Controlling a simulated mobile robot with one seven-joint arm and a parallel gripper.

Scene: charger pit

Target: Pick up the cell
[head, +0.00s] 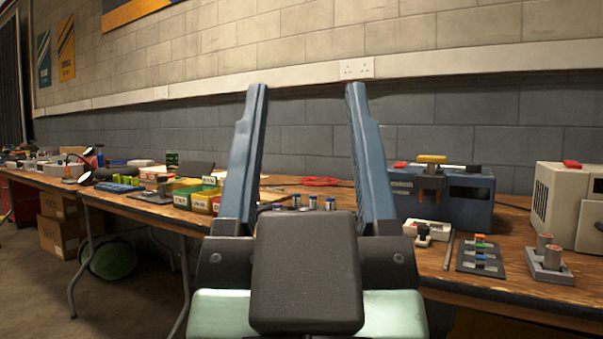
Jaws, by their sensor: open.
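My gripper (306,90) is open and empty, its two blue-grey fingers pointing up and standing wide apart in front of the bench. Several small upright cylinders that look like cells (312,202) show between the fingers, farther back on the bench. They have pale sides and dark blue parts, and their lower ends are hidden behind my gripper's dark body. Two larger metallic cylinders with reddish tops, perhaps also cells (553,257), stand in a grey holder (551,274) at the right. I cannot tell which one is the task's cell. My gripper touches none of them.
The wooden bench (138,208) runs along the wall. Labelled bins (203,201) stand left of my gripper. At the right are a blue machine with a yellow handle (432,159), a beige box (567,205) and a dark tray with coloured pieces (480,262). A red cable (320,181) lies behind.

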